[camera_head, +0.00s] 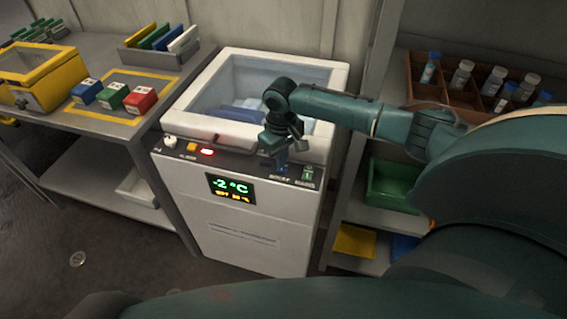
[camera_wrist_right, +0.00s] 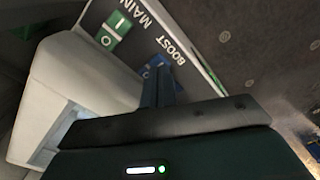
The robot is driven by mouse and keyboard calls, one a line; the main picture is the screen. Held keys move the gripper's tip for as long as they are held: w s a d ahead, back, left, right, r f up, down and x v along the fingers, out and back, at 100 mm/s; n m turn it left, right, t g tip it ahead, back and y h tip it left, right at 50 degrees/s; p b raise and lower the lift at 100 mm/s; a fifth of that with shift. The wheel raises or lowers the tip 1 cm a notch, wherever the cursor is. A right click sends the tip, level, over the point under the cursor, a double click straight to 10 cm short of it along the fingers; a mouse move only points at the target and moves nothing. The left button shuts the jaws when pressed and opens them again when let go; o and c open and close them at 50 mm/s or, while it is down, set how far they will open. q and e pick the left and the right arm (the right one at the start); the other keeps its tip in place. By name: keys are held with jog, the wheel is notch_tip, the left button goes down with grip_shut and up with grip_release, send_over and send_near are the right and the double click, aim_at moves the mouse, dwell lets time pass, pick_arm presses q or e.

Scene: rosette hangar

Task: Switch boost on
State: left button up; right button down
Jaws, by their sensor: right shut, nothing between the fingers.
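The switch's position is unclear. My left gripper is out of view.
The display (camera_head: 231,189) reads -2 °C. A table (camera_head: 95,60) with coloured blocks stands left; a shelf with a bottle crate (camera_head: 428,92) stands right.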

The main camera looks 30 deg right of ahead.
dwell(0.4)
jog(key=shift+f, duration=0.25)
jog(key=shift+f, duration=0.5)
jog(key=shift+f+b, duration=0.3)
jog(key=shift+b, duration=0.05)
dwell(0.4)
notch_tip(320, 180, up, 3)
jog(key=p, duration=0.3)
jog(key=shift+f, duration=0.15)
jog(key=shift+r+p, duration=0.8)
jog(key=shift+r, duration=1.35)
